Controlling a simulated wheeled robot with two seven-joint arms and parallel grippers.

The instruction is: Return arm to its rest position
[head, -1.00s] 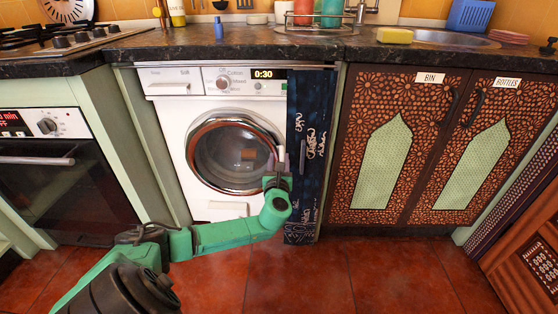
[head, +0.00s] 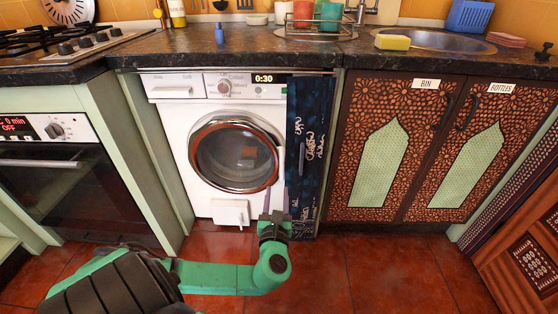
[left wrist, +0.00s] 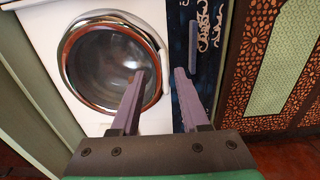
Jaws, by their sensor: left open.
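My left arm, green with dark joints, comes in from the lower left in the head view. My left gripper (head: 276,202) points up and forward in front of the lower right of the washing machine (head: 207,205). Its two purple-grey fingers are apart, and nothing shows between them in the left wrist view (left wrist: 159,92). The round washing machine door (head: 235,118) looks shut, with its red-brown and chrome rim. In the left wrist view the left fingertip overlaps the door's edge; I cannot tell the distance. My right gripper is in neither view.
A dark blue patterned panel (head: 308,150) stands right of the machine. An oven (head: 62,175) is on the left, and patterned bin and bottles cupboards (head: 420,150) are on the right. The dark worktop (head: 190,52) runs above. The red tiled floor (head: 330,275) is clear in front.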

